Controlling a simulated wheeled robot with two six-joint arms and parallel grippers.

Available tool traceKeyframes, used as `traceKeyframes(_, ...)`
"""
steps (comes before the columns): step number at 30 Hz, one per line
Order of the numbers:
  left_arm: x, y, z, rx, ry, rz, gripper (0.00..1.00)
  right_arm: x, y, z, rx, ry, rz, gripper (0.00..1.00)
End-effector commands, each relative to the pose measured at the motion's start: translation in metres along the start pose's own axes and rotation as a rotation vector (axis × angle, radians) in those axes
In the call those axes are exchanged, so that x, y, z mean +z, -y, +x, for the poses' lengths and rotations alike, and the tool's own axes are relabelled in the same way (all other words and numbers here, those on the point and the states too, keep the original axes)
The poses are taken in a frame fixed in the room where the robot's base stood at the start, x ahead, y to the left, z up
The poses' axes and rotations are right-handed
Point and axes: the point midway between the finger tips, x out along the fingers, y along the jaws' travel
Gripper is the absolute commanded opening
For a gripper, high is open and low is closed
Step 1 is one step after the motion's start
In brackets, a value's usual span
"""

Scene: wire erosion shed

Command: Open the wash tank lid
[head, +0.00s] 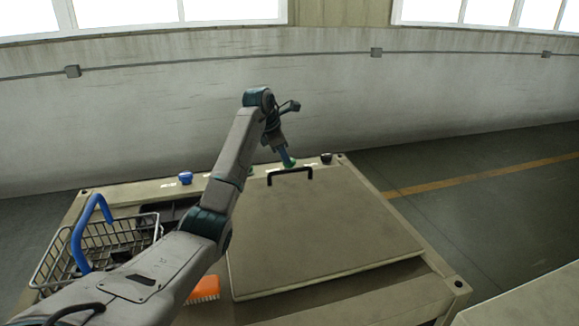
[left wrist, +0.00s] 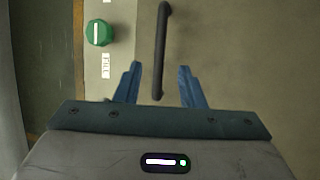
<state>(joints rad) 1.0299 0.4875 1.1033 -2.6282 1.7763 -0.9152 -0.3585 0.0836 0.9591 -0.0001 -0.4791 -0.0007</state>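The wash tank lid (head: 325,235) is a large flat beige panel lying over the right part of the tank top. Its black bar handle (head: 290,171) runs along its far edge. My left gripper (left wrist: 158,68) is open, with two blue fingers. In the left wrist view, the near end of the handle (left wrist: 161,40) shows between the fingers, and I see no finger touching it. In the head view, my left gripper (head: 288,158) is just beyond the handle, small and partly hidden by its own wrist. My right gripper is not in view.
A wire basket (head: 50,262) with a blue handle (head: 78,243) stands at left. An orange brush (head: 205,289) lies left of the lid. Along the far strip are a blue knob (head: 185,177), a green knob (left wrist: 99,32) and a black knob (head: 326,158). A wall stands behind.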

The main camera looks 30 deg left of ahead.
Motion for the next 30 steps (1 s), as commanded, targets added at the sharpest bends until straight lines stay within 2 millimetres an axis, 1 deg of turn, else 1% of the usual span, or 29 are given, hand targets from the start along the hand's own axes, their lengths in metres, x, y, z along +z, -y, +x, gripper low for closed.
traceKeyframes(1,0.0,0.001,0.01,-0.004,-0.003,0.0,0.36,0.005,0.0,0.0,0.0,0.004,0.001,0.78)
traceKeyframes(3,0.0,0.0,0.022,-0.003,-0.002,-0.002,0.36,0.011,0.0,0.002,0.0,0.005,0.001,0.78)
traceKeyframes(6,0.0,0.001,0.039,-0.003,-0.001,-0.001,0.36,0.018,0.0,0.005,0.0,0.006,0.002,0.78)
traceKeyframes(9,0.0,0.0,0.052,-0.002,-0.001,-0.001,0.36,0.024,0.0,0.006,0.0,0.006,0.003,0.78)
traceKeyframes(14,-0.001,0.0,0.062,0.0,-0.002,-0.001,0.36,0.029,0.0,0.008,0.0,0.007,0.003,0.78)
traceKeyframes(22,-0.001,0.0,0.064,0.001,-0.001,0.0,0.36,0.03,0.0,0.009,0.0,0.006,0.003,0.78)
traceKeyframes(23,-0.001,0.0,0.064,0.001,-0.001,0.0,0.32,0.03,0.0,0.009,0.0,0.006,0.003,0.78)
traceKeyframes(27,-0.001,0.0,0.063,0.0,-0.001,0.0,0.05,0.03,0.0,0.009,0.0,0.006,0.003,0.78)
traceKeyframes(28,-0.001,0.0,0.063,0.0,-0.001,0.0,0.0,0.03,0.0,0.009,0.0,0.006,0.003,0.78)
traceKeyframes(30,-0.001,0.0,0.063,0.0,-0.001,0.0,0.0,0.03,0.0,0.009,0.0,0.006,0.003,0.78)
